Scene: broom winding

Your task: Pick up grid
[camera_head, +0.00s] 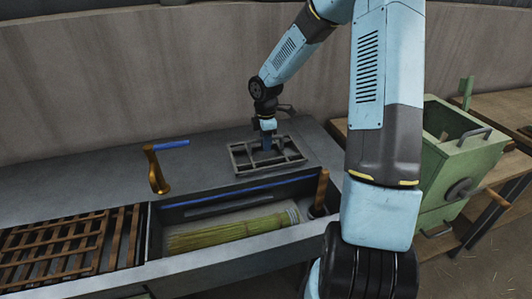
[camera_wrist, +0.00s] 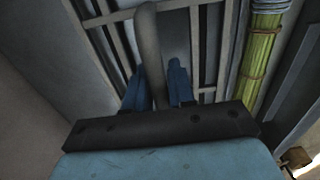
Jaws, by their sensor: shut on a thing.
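The grey metal grid (camera_head: 272,168) is a flat rectangular frame with several openings. It is at the back right of the grey counter, behind the basin, and looks level. I cannot tell whether it touches the counter or is slightly above it. My gripper (camera_head: 266,142) points down at the grid, with its blue fingers shut on one of its bars. In the wrist view, the grid's bars (camera_wrist: 118,14) run around and beyond the fingers.
A straw bundle (camera_head: 232,230) lies in the basin in front of the grid. A brass tap (camera_head: 156,172) with a blue lever stands to the left. A brown slatted grate (camera_head: 60,245) covers the left side. A wooden handle (camera_head: 321,188) stands at the basin's right, and a green machine (camera_head: 458,150) is farther right.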

